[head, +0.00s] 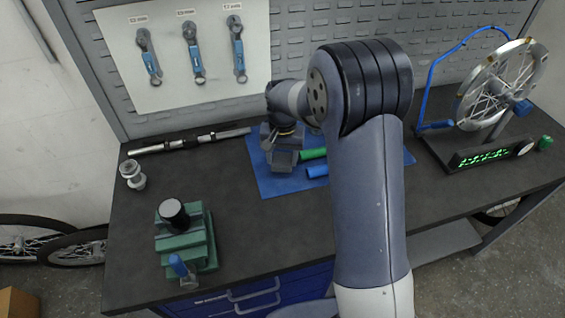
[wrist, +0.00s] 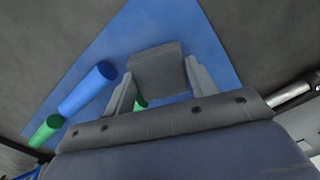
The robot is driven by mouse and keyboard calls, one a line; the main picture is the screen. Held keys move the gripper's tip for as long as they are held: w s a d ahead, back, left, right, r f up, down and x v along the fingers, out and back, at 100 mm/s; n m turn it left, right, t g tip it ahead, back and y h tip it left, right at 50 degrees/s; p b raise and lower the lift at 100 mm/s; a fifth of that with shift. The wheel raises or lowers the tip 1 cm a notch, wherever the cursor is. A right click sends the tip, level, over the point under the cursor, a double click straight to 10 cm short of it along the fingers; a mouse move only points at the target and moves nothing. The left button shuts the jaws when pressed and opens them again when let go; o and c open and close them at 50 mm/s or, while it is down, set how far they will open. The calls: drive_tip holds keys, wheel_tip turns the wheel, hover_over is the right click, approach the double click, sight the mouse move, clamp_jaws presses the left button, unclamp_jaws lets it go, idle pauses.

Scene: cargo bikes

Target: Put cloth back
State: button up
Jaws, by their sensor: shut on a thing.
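My gripper (head: 283,142) is over the left part of a blue mat (head: 268,187) on the workbench. In the wrist view my gripper (wrist: 159,72) has its two fingers on either side of a grey, folded-looking block, which I take to be the cloth (wrist: 156,62). The cloth (head: 284,160) also shows below the fingers in the head view. I cannot tell whether it touches the mat. My arm hides part of the mat.
A green cylinder (head: 313,154) and a blue cylinder (head: 317,171) lie on the mat. Tools hang on a white panel (head: 170,80). The bench's middle front is clear.

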sight(282, 160)
drive_tip(key=shift+f, duration=1.45)
drive_tip(key=shift+f, duration=0.2)
drive_tip(key=o, duration=0.9)
drive_tip(key=shift+o, duration=0.2)
wheel_tip(282, 160, up, 12)
drive_tip(key=shift+r+b, duration=0.25)
drive_tip(key=shift+b, duration=0.05)
